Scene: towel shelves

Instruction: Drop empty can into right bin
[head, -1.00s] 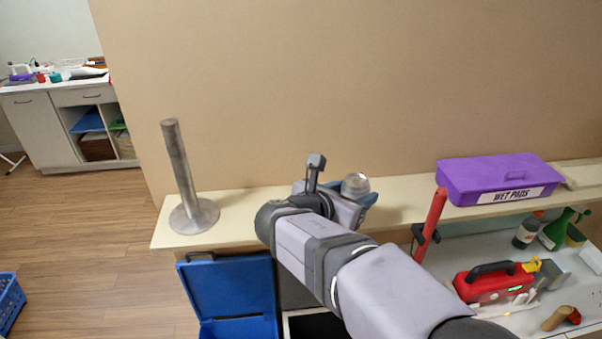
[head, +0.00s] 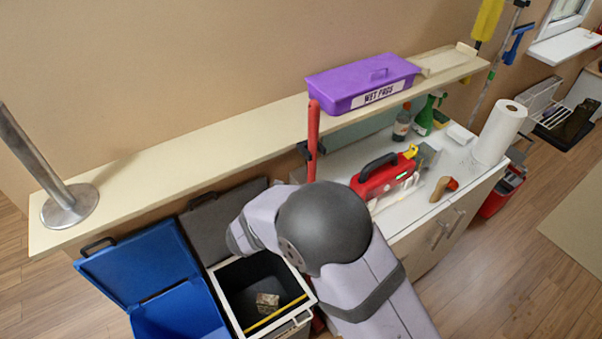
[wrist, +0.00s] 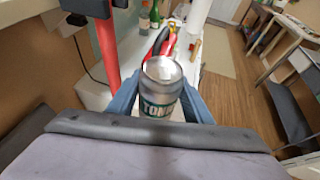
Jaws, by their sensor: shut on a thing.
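The can (wrist: 161,84), silver with a dark green label reading "TON…", shows upright in the wrist view. My gripper (wrist: 160,100) is shut on it, with one blue finger on each side. In the head view my arm hides the gripper and the can. The right bin (head: 229,318) has a white rim and a dark inside, and stands left of my arm with its dark lid (head: 210,215) raised behind it. A small crumpled piece (head: 267,302) lies inside it.
A blue bin (head: 180,315) with its lid open stands left of the right bin. A long shelf (head: 180,155) runs behind, with a metal post (head: 40,160) and a purple box (head: 360,82). A red toolbox (head: 385,178) and paper roll (head: 498,132) stand on the right counter.

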